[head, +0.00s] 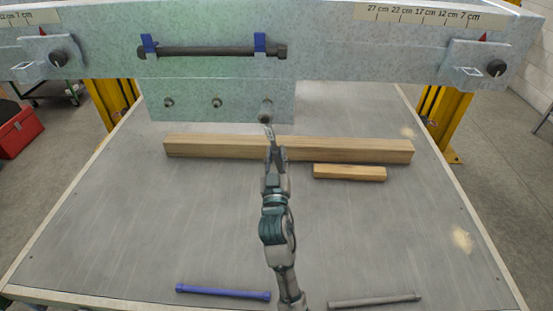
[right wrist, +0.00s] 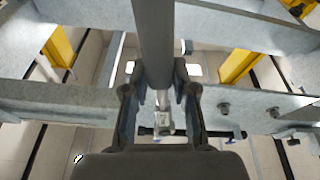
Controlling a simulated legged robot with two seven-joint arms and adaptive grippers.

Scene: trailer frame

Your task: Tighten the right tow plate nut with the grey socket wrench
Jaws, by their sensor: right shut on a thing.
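The tow plate (head: 192,100) hangs under the galvanized beam and carries a row of nuts. The right tow plate nut (head: 266,111) sticks out further than the others; whether a socket sits on it is hard to tell. My right gripper (head: 271,146) is just below and in front of this nut. My left gripper is not in view.
A black bar (head: 208,51) rests in blue holders on the beam (head: 330,60). A long wooden beam (head: 350,149) and a short block (head: 349,172) lie on the table behind my arm. A blue bar (head: 222,292) and another grey bar (head: 375,300) lie near the front edge.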

